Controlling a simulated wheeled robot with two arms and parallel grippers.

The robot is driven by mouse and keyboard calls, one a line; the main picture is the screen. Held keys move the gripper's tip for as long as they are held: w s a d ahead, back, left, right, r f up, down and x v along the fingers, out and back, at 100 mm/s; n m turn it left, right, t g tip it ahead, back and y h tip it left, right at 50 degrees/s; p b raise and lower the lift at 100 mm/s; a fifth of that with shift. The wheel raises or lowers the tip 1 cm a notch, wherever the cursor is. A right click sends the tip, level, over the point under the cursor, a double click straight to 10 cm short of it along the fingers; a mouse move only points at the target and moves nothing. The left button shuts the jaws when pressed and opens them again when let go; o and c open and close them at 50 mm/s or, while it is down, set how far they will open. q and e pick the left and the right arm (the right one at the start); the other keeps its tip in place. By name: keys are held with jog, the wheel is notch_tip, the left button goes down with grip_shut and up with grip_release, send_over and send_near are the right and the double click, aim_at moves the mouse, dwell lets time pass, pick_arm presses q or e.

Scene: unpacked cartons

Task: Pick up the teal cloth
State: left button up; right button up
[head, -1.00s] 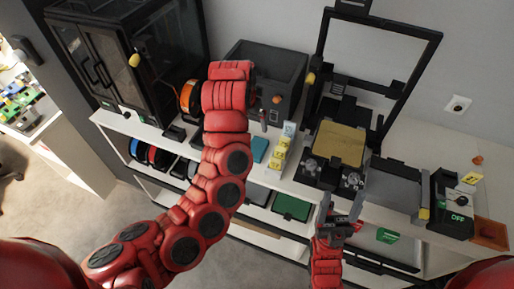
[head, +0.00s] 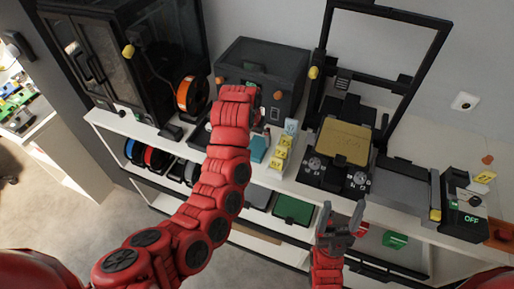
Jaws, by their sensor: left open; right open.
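The teal cloth (head: 258,149) appears as a small folded block on the white bench top, left of the yellow number cards. My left arm reaches up from the lower left to just left of the cloth, with its last red link in front of the dark box. The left gripper itself is hidden behind that link. My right gripper (head: 340,215) is open and empty, in front of the bench's front edge, below the printer and to the right of the cloth.
The yellow number cards (head: 281,152) stand close to the cloth's right side. A dark box (head: 262,70) stands behind. A printer with a gold plate (head: 343,141) is to the right. An orange spool (head: 191,94) and a black cabinet (head: 105,55) are at left. A lower shelf holds a green tray (head: 293,209).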

aim_at(257, 147)
pick_arm(q)
jog(key=p+x, duration=0.2)
jog(key=x, duration=0.1)
jog(key=shift+s+d+f, duration=0.1)
jog(key=shift+d+f, duration=0.05)
jog(key=shift+f, duration=0.25)
jog(key=shift+f+p, duration=0.35)
jog(key=shift+f, duration=0.2)
jog(key=shift+c, duration=0.3)
jog(key=c, duration=1.1)
